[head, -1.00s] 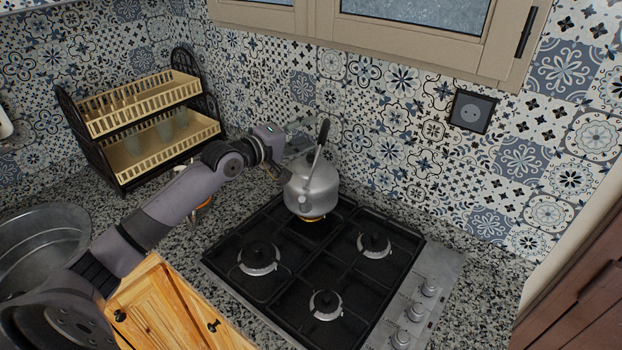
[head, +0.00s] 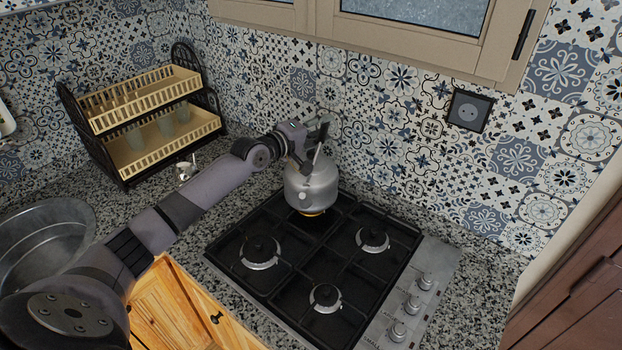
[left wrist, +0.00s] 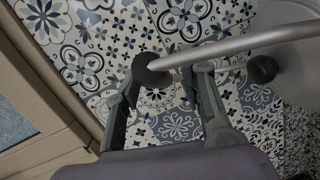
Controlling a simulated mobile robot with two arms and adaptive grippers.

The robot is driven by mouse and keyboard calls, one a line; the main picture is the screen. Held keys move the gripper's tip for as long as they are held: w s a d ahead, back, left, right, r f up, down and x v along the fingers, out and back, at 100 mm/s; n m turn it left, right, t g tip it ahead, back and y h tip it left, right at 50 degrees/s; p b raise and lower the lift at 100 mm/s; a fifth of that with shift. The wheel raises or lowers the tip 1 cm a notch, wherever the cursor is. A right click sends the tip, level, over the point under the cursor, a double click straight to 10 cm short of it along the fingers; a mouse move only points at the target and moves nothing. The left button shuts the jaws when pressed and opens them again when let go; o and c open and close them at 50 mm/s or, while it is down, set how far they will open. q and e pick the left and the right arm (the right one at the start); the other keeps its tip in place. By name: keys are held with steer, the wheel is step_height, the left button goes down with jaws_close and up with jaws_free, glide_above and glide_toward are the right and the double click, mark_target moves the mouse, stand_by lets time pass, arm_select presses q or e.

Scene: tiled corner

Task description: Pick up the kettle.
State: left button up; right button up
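The grey metal kettle (head: 313,186) stands upright on the back-left burner of the hob. Its slanted handle rises from its top. My left gripper (head: 311,141) is at the handle, above the kettle's body. In the left wrist view, my left gripper (left wrist: 165,82) has its two fingers spread apart. The handle (left wrist: 235,46) runs in from the right across one finger, its dark end lying between the fingertips. Whether the fingers touch it I cannot tell. Part of the kettle's body (left wrist: 292,62) shows at the right edge there. My right gripper is not in view.
The black gas hob (head: 317,260) has other burners, all empty, and knobs along its right side. A two-tier dish rack (head: 150,110) with glasses stands at the left, near a metal sink (head: 40,240). The tiled wall and window frame (head: 400,45) are close behind the kettle.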

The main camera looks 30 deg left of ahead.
arm_select(q)
jaws_close()
stand_by(0.7)
steer(key=shift+w+r, duration=0.1)
steer(key=shift+r, duration=0.05)
